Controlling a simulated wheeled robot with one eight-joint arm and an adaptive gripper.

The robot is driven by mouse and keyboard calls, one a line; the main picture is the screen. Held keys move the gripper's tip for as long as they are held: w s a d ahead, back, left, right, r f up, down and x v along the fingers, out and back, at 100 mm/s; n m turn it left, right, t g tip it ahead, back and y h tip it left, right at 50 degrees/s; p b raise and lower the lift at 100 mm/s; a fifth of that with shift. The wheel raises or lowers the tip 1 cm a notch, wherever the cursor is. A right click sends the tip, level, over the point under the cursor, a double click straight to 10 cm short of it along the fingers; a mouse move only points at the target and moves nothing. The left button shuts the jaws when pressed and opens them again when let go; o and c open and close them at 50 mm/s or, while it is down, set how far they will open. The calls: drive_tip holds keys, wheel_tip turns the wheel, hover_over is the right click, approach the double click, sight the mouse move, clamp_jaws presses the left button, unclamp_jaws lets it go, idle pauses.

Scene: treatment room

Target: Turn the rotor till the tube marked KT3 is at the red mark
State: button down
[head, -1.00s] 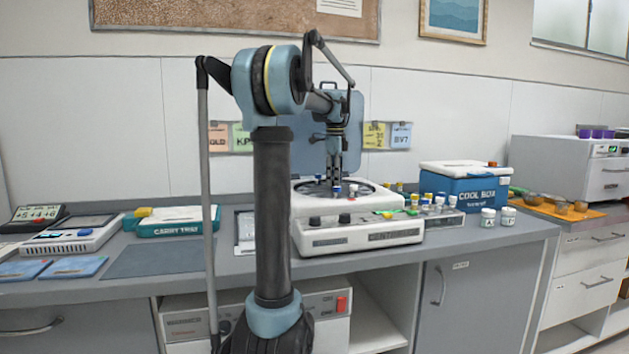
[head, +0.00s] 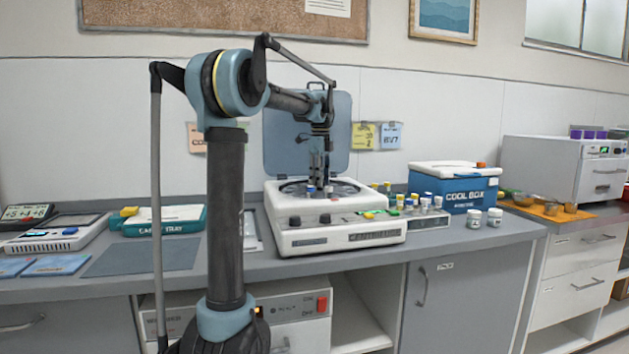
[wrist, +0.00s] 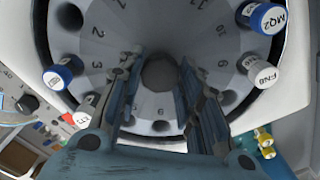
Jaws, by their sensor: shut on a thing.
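The centrifuge (head: 335,236) stands on the bench with its lid (head: 285,165) raised. My gripper (head: 319,180) points down into the rotor. In the wrist view my gripper (wrist: 158,95) is shut on the grey central hub (wrist: 160,72) of the numbered rotor (wrist: 95,62). A blue-capped tube marked MQ2 (wrist: 262,17) is at upper right, a white-capped tube marked FN8 (wrist: 258,70) below it. A blue-capped tube (wrist: 60,75) sits at left, its label unreadable. A white-capped tube (wrist: 84,117) at lower left has unclear lettering. A small red patch (wrist: 69,118) lies beside it; I cannot tell whether it is the mark.
A rack of capped tubes (head: 425,222) stands right of the centrifuge, with a blue cool box (head: 455,190) behind and two white jars (head: 484,218) farther right. A carry tray (head: 158,221) and a dark mat (head: 140,258) lie to the left.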

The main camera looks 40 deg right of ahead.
drive_tip(key=shift+w, duration=0.15)
drive_tip(key=c, duration=1.1)
unclamp_jaws()
wheel_tip(320, 180, up, 12)
drive_tip(key=shift+f, duration=0.1)
